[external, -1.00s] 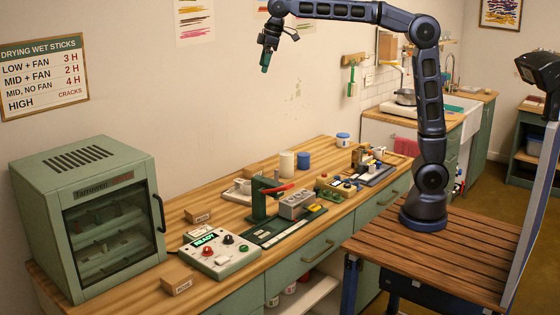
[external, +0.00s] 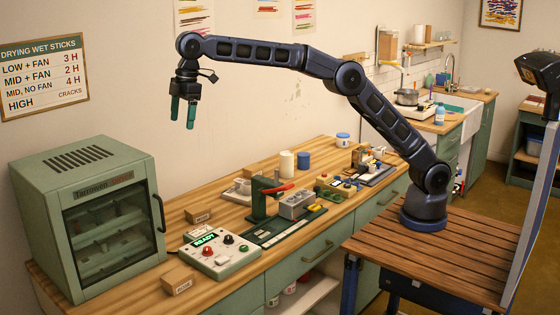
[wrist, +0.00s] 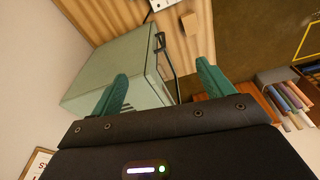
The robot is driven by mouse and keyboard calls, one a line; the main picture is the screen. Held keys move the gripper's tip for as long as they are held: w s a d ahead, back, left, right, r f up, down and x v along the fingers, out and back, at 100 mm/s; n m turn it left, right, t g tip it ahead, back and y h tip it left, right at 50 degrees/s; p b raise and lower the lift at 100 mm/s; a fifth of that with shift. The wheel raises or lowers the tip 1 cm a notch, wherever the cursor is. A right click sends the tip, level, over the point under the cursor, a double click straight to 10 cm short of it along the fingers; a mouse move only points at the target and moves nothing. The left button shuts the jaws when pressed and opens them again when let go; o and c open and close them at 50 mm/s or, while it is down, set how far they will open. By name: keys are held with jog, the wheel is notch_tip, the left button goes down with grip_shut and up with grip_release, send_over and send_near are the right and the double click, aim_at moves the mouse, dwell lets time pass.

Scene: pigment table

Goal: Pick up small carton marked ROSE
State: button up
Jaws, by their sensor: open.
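Two small brown cartons with printed labels stand on the wooden worktop. The front carton (external: 178,281) is near the table's front edge, left of the control box. The back carton (external: 198,215) is behind the control box, right of the green cabinet. Their labels are too small to read surely, so I cannot tell which is marked ROSE. My gripper (external: 183,118) is open and empty, pointing down high above the worktop. In the wrist view its green fingers (wrist: 161,80) are apart, and one carton (wrist: 189,23), apparently the front one, shows beyond them.
The green drying cabinet (external: 88,162) stands at the left, with a protruding door handle. The control box (external: 218,260) with a READY display lies between the cartons. A green press (external: 258,200) and other tools fill the worktop to the right.

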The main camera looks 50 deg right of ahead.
jog(key=s+a+f+n, duration=0.2)
jog(key=s+a+f, duration=0.65)
jog(key=a, duration=0.35)
send_over(177, 274)
jog(key=d, duration=0.2)
jog(key=shift+g, duration=0.4)
notch_tip(177, 274, down, 27)
jog(key=shift+s+r, duration=0.1)
jog(key=shift+r, duration=0.05)
jog(key=f, duration=0.4)
jog(key=a+f, duration=0.1)
jog(key=f, duration=0.3)
jog(key=a+f, duration=0.1)
jog(key=f, duration=0.1)
jog(key=shift+a+f, duration=0.1)
jog(key=shift+f, duration=0.3)
jog(key=shift+f, duration=0.25)
jog(key=shift+c, duration=0.2)
jog(key=c, duration=1.1)
